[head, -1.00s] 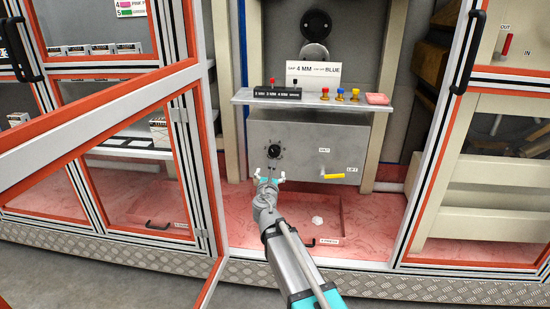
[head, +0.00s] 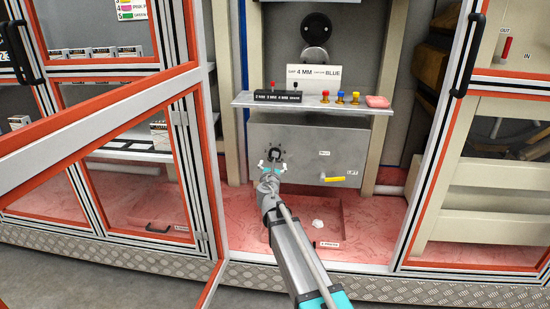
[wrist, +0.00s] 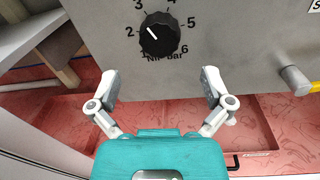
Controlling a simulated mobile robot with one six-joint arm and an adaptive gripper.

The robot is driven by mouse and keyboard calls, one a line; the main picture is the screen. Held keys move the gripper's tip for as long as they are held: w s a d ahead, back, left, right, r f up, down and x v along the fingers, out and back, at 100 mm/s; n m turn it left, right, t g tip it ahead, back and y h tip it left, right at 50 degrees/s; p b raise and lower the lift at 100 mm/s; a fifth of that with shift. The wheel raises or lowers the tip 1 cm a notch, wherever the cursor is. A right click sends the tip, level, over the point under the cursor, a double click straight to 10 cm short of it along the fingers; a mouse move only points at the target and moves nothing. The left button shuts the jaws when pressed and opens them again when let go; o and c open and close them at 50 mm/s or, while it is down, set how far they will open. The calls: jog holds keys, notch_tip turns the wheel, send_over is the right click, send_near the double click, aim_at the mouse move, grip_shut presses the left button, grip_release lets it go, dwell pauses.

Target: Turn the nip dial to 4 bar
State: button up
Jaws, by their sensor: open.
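The nip dial (wrist: 160,36) is a round black knob on a grey panel, marked "Nip bar" with numbers 2 to 6 around it. Its white pointer line aims up and left, between 2 and 3. The dial also shows in the head view (head: 275,153), at the left of the panel. My gripper (wrist: 160,86) is open and empty, with its two fingers spread wide just below the dial in the wrist view. In the head view my gripper (head: 273,164) is close in front of the dial's lower side. Neither finger visibly touches the dial.
A yellow lift lever (head: 334,179) sticks out at the panel's right. An orange-edged door frame (head: 205,130) stands open at the left. The red tray floor lies below.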

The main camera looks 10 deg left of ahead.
jog(key=shift+w, duration=3.1)
jog(key=shift+c, duration=0.3)
jog(key=c, duration=1.1)
